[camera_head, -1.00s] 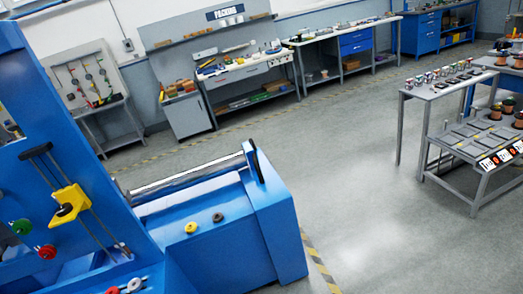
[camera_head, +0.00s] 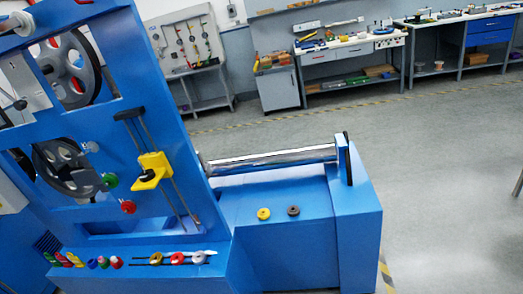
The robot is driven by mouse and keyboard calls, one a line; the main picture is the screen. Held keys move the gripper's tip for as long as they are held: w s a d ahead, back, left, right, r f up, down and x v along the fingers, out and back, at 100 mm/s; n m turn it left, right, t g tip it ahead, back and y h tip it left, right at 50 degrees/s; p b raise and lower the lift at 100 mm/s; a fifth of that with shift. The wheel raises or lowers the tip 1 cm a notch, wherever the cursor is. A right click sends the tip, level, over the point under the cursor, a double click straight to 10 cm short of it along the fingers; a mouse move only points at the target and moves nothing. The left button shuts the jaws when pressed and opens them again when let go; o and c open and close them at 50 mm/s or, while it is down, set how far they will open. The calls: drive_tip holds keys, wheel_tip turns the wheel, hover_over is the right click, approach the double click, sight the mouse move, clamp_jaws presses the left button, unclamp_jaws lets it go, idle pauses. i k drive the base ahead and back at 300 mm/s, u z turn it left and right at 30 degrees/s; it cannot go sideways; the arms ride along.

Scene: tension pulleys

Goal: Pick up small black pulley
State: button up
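A small black pulley (camera_head: 293,210) lies flat on the blue top of the machine's low front section (camera_head: 325,234). It is a dark disc with a visible centre. A small yellow pulley (camera_head: 263,213) lies just left of it, with a narrow gap between them. Both are in the open, with nothing covering them. My gripper does not show in the view.
A shiny metal roller (camera_head: 272,158) runs behind the pulleys, ending at a dark plate (camera_head: 342,160). The tall blue frame (camera_head: 125,95) stands left, carrying a yellow block (camera_head: 152,170). Benches line the back wall. Open grey floor lies right of the machine.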

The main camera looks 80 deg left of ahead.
sight(293, 211)
drive_tip(key=u, duration=2.3)
drive_tip(key=i, duration=1.05)
drive_tip(key=u, duration=0.05)
